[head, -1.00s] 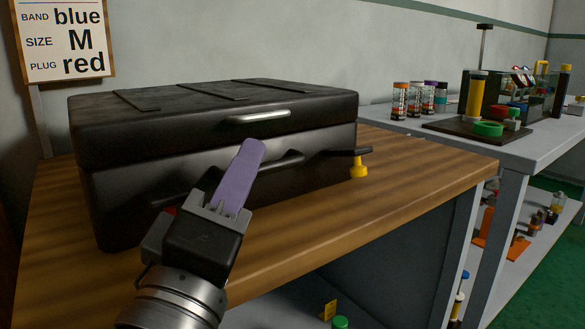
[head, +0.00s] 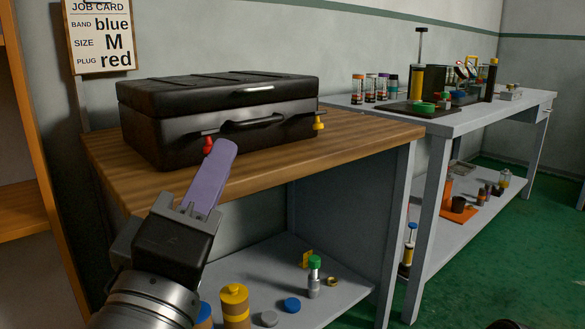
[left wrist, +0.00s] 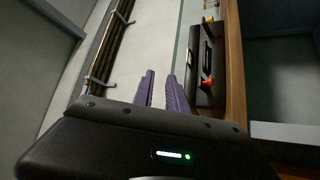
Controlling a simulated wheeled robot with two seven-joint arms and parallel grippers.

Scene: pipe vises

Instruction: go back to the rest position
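My left gripper (head: 216,165), with purple fingers, is in front of the wooden bench, and its fingertips overlap the lower front of the black case in the head view. In the left wrist view its two fingers (left wrist: 161,88) stand apart with an empty gap between them. The black case (head: 190,130) is shut on the bench top, with a red latch (head: 208,145) and a yellow latch (head: 318,122); it also shows in the left wrist view (left wrist: 205,65). My right gripper is not in view.
The wooden bench (head: 370,140) has a lower shelf (head: 345,290) with a green-capped bottle (head: 314,275) and a yellow container (head: 234,305). A grey table (head: 460,120) with tubes and equipment stands to the right. An orange shelf unit (head: 30,150) is at far left.

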